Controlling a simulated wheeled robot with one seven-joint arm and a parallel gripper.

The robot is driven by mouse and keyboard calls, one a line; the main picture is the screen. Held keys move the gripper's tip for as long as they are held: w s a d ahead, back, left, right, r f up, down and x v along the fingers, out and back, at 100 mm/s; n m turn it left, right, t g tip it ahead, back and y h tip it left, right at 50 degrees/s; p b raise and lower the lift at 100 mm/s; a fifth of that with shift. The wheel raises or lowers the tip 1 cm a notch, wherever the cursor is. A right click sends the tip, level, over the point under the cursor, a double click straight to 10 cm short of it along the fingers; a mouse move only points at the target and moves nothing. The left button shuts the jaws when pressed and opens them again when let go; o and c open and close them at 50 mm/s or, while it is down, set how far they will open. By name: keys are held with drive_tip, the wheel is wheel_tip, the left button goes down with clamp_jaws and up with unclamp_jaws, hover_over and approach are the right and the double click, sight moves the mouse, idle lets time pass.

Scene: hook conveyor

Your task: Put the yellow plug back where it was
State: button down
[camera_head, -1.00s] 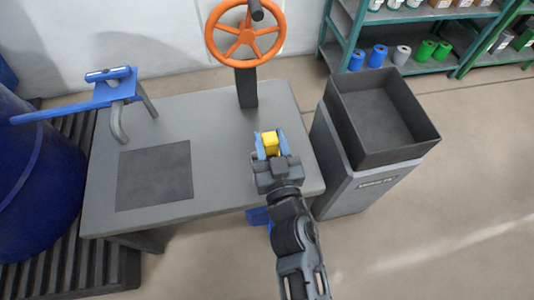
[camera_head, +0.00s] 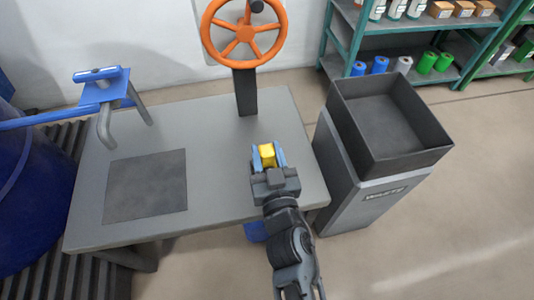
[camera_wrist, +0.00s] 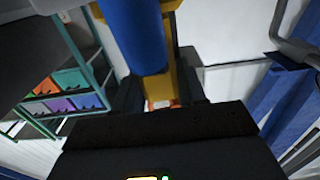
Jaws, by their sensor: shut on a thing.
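The yellow plug (camera_head: 268,159) is held between the blue fingertips of my gripper (camera_head: 267,153), over the right part of the grey table (camera_head: 222,135) in the head view. My gripper is shut on it. In the wrist view a blue finger (camera_wrist: 132,32) covers much of the middle, and a yellow part (camera_wrist: 156,86) shows beside and below it. The lower part of the plug is hidden by my gripper. No empty seat for the plug can be clearly made out.
An orange handwheel (camera_head: 246,52) stands on a dark post at the table's back. A blue hook stand (camera_head: 104,91) is at the back left, near a dark square mat (camera_head: 146,186). A waste bin with a dark tray (camera_head: 437,160) stands right of the table. Shelves (camera_head: 335,45) are behind.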

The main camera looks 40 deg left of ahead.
drive_tip(key=shift+f, duration=0.1)
drive_tip(key=c, duration=0.6)
unclamp_jaws()
drive_tip(key=shift+c, duration=0.2)
drive_tip(key=shift+s+d, duration=0.1)
drive_tip(key=p+v, duration=0.2)
drive_tip(key=v, duration=0.9)
drive_tip(key=shift+s+d, duration=0.3)
